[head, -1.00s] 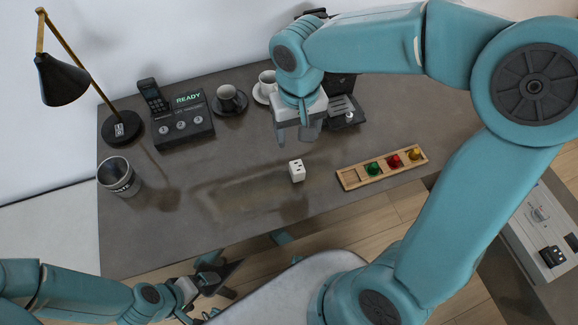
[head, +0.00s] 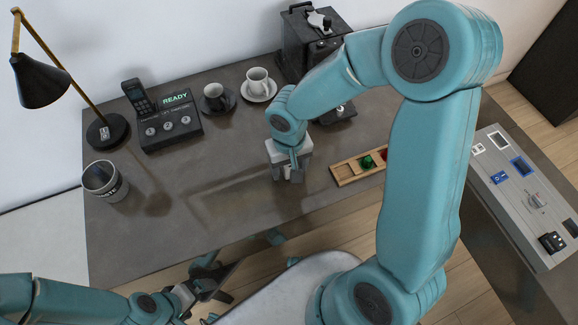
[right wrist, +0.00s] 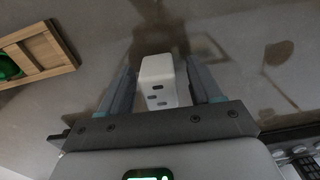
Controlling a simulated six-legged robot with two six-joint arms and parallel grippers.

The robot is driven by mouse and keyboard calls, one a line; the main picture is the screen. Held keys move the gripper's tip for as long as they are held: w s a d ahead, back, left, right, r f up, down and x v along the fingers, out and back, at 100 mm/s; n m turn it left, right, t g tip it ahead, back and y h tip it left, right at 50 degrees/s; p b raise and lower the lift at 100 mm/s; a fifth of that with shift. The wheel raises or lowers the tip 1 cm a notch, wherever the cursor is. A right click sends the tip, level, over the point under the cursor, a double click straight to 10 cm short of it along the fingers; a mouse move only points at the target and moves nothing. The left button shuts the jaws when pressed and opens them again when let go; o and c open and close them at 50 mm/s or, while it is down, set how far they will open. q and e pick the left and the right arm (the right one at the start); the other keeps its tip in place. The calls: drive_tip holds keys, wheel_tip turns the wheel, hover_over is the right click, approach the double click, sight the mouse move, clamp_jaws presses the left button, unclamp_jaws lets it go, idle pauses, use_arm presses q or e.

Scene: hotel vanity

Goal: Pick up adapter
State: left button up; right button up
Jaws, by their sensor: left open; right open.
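The adapter (right wrist: 158,82) is a small white block with dark slots, standing on the grey vanity top. My right gripper (head: 291,173) is low over the vanity. In the right wrist view its open fingers stand on either side of the adapter, with small gaps visible. In the head view the gripper hides most of the adapter. My left gripper (head: 212,284) is open and empty near the bottom, in front of the vanity's front edge.
A wooden tray (head: 345,173) with coloured pieces lies right of my right gripper, partly hidden by my arm. A phone dock (head: 170,124), two cups (head: 257,80), a coffee machine (head: 308,45), a lamp (head: 107,132) and a bin (head: 104,181) stand around. The left-middle surface is clear.

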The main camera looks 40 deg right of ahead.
drive_tip(key=c, duration=1.1)
drive_tip(key=shift+o, duration=0.2)
